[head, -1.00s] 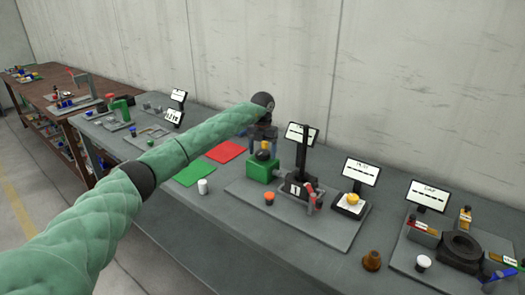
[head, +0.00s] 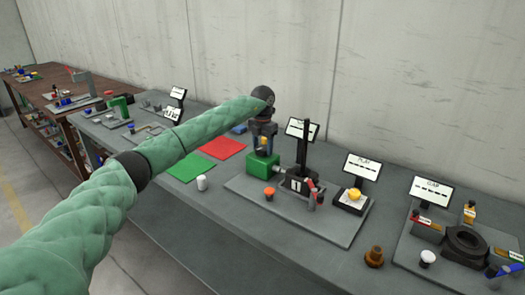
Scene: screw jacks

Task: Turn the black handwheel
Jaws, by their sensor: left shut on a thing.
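The green screw jack block (head: 259,166) stands at the left end of a grey base plate on the bench. In the earlier picture a black rounded top with a yellow part shows on it; I take this for the black handwheel. Now my left gripper (head: 262,150) points down over the block and hides most of that top. A small yellow patch shows between the fingers. The left gripper is shut on the handwheel, as far as the picture lets me tell. My right gripper is not in view.
A black post (head: 303,145) stands right of the block, with a red lever (head: 312,186) and an orange knob (head: 269,193) near it. A white cylinder (head: 202,183) and red mat (head: 222,148) lie left. A brown cone-like piece (head: 374,257) is at the front right.

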